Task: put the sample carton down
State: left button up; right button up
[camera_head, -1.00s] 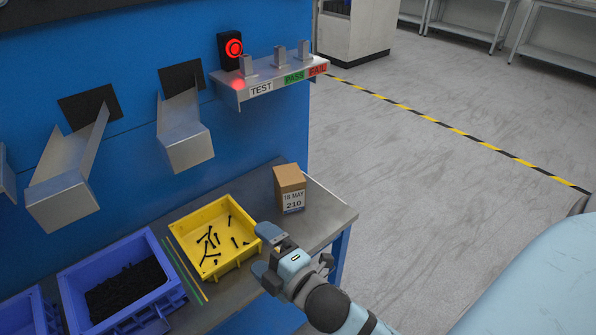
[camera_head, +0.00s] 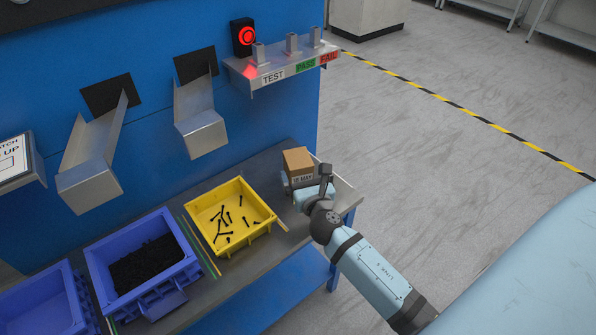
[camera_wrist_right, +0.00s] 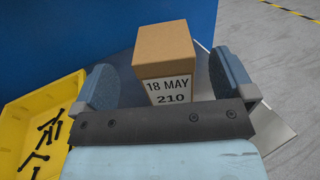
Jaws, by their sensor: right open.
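The sample carton (camera_head: 298,160) is a small brown box with a white label, standing upright on the grey bench near its right end. In the right wrist view the carton (camera_wrist_right: 166,50) shows its label "18 MAY 210". My right gripper (camera_head: 306,178) is at the near side of the carton and partly covers its label in the head view. In the right wrist view its two fingers (camera_wrist_right: 163,74) are spread wide, one to each side of the carton, with gaps visible. Whether the fingers reach around its sides is hard to tell. My left gripper is not in view.
A yellow bin (camera_head: 252,236) with black bolts stands left of the carton, close to my right gripper. A blue bin (camera_head: 163,286) with dark parts is further left. A TEST/PASS/FAIL shelf (camera_head: 292,72) with a red light (camera_head: 246,36) hangs behind. The bench ends just right of the carton.

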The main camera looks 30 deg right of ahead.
aim_at(299, 160)
jog(key=b+x, duration=0.1)
jog(key=x, duration=0.4)
jog(key=shift+w+d+f, duration=0.1)
jog(key=shift+w+d, duration=0.15)
jog(key=shift+w, duration=0.1)
jog(key=c, duration=1.7)
